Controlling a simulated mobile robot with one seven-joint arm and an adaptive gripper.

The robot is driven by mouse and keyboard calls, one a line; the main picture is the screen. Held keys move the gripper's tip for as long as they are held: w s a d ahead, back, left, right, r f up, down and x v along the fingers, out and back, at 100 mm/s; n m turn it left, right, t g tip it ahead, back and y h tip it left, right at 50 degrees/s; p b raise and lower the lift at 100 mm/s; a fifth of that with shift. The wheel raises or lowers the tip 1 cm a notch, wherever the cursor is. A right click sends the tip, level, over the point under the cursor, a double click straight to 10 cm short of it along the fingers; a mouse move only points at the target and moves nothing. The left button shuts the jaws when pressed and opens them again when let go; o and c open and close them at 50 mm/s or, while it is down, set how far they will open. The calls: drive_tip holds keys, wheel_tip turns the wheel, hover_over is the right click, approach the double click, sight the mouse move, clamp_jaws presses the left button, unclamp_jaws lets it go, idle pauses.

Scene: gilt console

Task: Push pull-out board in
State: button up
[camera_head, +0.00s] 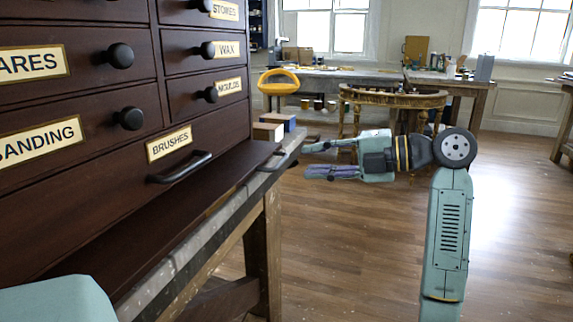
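The pull-out board (185,205) is a dark brown slab that sticks out below the drawer labelled BRUSHES in the wooden cabinet (75,195). My gripper (310,160) is to the right of that handle in the picture, pointing left toward the cabinet. Its two fingers are apart, with nothing visible between them. A gap seems to show between the fingertips and the board; I cannot tell the exact distance in depth.
The BRUSHES drawer has a dark bar handle (180,168); drawers above have round knobs. A worn bench (190,260) carries the cabinet. Small blocks (267,131) lie beyond the board. Behind my arm stand a gilt console (395,98) and a yellow chair (279,82). The wooden floor at right is open.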

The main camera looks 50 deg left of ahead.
sight(280, 161)
drive_tip(key=x, duration=0.8)
drive_tip(key=shift+a+p, duration=0.1)
drive_tip(key=shift+p, duration=0.25)
clamp_jaws()
drive_tip(key=shift+f, duration=0.1)
